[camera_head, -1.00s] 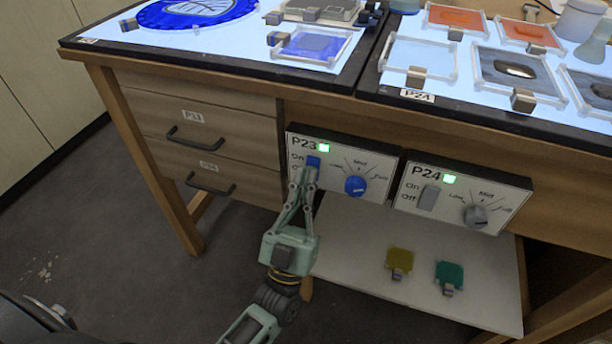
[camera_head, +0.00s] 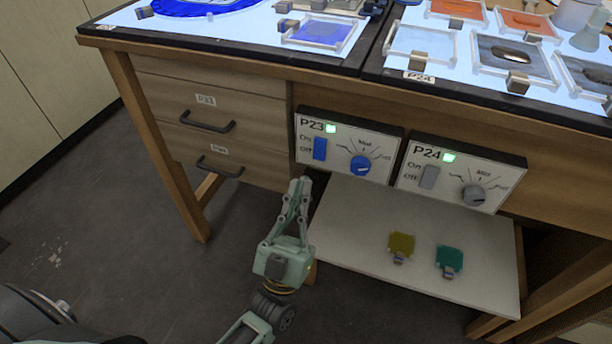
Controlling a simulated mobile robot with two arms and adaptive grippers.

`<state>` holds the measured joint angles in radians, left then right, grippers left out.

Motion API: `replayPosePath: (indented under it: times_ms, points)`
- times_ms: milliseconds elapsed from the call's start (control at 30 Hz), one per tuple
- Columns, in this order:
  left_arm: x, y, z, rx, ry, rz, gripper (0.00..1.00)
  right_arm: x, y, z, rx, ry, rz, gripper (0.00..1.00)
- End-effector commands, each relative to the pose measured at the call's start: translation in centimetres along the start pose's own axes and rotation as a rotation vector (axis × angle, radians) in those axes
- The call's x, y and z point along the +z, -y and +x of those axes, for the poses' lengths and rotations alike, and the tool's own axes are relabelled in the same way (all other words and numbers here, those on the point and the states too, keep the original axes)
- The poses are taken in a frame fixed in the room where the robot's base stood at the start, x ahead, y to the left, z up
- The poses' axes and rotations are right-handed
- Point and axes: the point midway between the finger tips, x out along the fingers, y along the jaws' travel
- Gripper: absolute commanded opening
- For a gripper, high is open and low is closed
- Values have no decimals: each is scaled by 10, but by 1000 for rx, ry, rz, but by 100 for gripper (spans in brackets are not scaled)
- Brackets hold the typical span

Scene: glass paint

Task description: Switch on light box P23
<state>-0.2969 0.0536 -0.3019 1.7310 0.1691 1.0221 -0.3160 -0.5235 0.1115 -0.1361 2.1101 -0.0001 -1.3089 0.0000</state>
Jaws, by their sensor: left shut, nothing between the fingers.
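The P23 control panel (camera_head: 347,150) hangs on the bench front. Its blue rocker switch (camera_head: 320,148) stands beside the On and Off marks, and its green lamp (camera_head: 331,128) is lit. Its blue dial (camera_head: 360,165) is to the right of the switch. The light box top (camera_head: 240,32) above glows bright. My left gripper (camera_head: 300,184) is shut and empty, just below the panel's lower left edge and apart from the switch. My right gripper is not in view.
The P24 panel (camera_head: 462,173) with grey switch and dial is to the right, its lamp also green. Two drawers with dark handles (camera_head: 208,123) are at left. A lower shelf (camera_head: 350,225) holds a yellow piece (camera_head: 401,245) and a green piece (camera_head: 449,260). Open floor lies at left.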

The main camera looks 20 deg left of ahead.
Motion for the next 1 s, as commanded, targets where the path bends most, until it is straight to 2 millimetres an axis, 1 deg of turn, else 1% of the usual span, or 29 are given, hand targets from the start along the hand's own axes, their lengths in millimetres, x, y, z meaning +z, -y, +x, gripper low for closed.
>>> replayPosePath:
  times_ms: [33,200,300,400,533,1000]
  points:
    - [-1,0,-10,2,4,0,0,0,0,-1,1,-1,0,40]
    - [-8,0,-39,2,4,-1,0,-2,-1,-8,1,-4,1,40]
    - [-11,0,-52,1,3,-1,0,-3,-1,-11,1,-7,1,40]
    - [-13,0,-59,1,2,-1,0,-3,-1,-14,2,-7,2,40]
    - [-15,0,-63,1,0,-1,0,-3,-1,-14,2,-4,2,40]
    - [-15,0,-63,1,0,0,0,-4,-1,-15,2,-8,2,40]
